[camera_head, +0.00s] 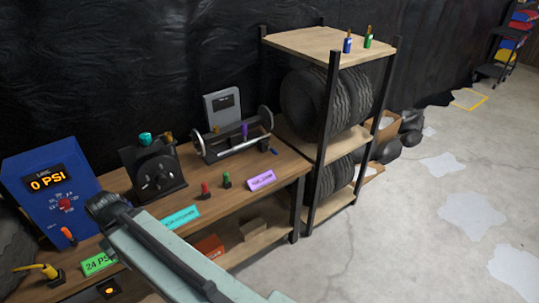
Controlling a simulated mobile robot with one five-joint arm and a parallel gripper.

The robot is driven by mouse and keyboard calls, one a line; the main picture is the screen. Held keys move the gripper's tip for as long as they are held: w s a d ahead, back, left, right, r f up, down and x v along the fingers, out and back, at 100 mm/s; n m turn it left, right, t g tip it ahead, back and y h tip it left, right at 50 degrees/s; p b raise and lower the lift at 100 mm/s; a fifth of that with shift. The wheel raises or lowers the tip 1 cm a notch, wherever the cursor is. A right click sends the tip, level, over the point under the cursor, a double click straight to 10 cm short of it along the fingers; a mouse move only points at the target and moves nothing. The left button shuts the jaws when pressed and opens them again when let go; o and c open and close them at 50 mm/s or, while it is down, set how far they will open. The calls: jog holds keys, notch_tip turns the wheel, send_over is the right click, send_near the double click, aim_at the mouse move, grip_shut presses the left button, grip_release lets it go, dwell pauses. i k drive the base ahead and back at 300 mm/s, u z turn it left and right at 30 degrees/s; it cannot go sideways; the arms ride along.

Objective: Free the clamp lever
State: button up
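I cannot tell for sure which part is the clamp lever. Candidates are a purple upright piece (244,130) on the metal roller stand at the back of the wooden bench, and an orange handle (68,234) at the foot of the blue gauge box. A yellow handle (38,270) with a hose lies at the bench's left end. A pale green beam with a dark rounded end crosses the foreground, probably my arm. It hides part of the bench front. I see no gripper fingers.
The bench (225,195) carries a blue box (48,190) reading 0 PSI, a black machine (153,172), the roller stand (232,142) and small red and green pegs. A tyre rack (330,42) stands right of it. The concrete floor (400,230) at right is clear.

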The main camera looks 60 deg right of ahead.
aim_at(267, 146)
jog(key=z, duration=1.25)
jog(key=k, duration=0.95)
jog(key=z, duration=0.35)
jog(key=i, duration=1)
jog(key=z, duration=0.05)
